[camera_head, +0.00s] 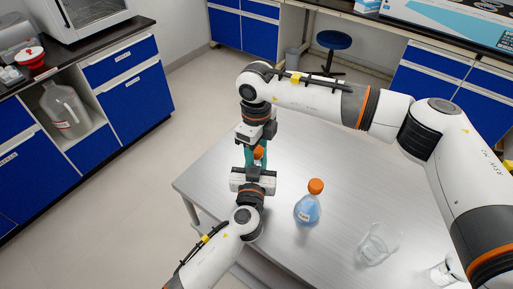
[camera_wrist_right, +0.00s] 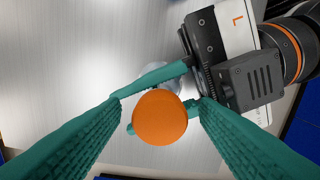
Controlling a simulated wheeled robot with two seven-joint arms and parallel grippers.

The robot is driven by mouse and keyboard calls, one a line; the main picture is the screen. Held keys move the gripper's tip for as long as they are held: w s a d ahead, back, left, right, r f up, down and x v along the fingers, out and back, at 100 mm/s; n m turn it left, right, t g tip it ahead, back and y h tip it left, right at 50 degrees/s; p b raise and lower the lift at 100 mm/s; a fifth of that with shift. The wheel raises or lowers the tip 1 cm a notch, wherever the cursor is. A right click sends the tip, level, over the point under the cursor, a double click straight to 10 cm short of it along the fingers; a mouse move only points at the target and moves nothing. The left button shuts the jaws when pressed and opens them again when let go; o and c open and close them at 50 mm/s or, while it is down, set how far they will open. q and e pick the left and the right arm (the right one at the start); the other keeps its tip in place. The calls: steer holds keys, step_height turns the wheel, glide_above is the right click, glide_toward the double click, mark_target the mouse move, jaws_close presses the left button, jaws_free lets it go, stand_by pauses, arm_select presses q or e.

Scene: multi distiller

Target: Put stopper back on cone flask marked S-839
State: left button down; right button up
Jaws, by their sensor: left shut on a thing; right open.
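An orange stopper (camera_head: 258,153) sits between my two grippers in the head view. In the right wrist view the orange stopper (camera_wrist_right: 160,118) lies between the green fingers of my right gripper (camera_wrist_right: 157,104), which are open with gaps on both sides. My left gripper (camera_wrist_right: 162,98) is shut on a clear glass flask (camera_wrist_right: 160,76) just below the stopper, its fingers on either side of the neck. The stopper appears to be on the flask's mouth. My right gripper (camera_head: 257,144) points down from above. No S-839 marking is legible, and most of the held flask is hidden.
A flask with blue liquid and an orange stopper (camera_head: 308,207) stands on the grey table (camera_head: 215,180) right of my left gripper. An empty glass beaker (camera_head: 377,245) and another glass vessel (camera_head: 441,273) stand farther right. Blue cabinets (camera_head: 127,103) are at the left.

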arm_select(q)
steer(key=shift+f, duration=0.1)
steer(key=c, duration=1.1)
jaws_free()
arm_select(e)
step_height(320, 180, up, 11)
steer(key=shift+r, duration=0.2)
arm_select(q)
steer(key=shift+o, duration=0.2)
steer(key=s+b, duration=0.1)
steer(key=s, duration=0.2)
steer(key=s+a+b, duration=0.1)
steer(key=s, duration=0.3)
steer(key=s+b, duration=0.1)
steer(key=s, duration=0.3)
steer(key=shift+a+f, duration=0.15)
arm_select(e)
step_height(320, 180, down, 3)
steer(key=shift+f, duration=0.1)
arm_select(q)
steer(key=shift+s+a, duration=0.1)
steer(key=shift+s, duration=0.4)
arm_select(e)
steer(key=shift+f, duration=0.1)
arm_select(q)
steer(key=shift+r, duration=0.2)
steer(key=shift+r, duration=0.1)
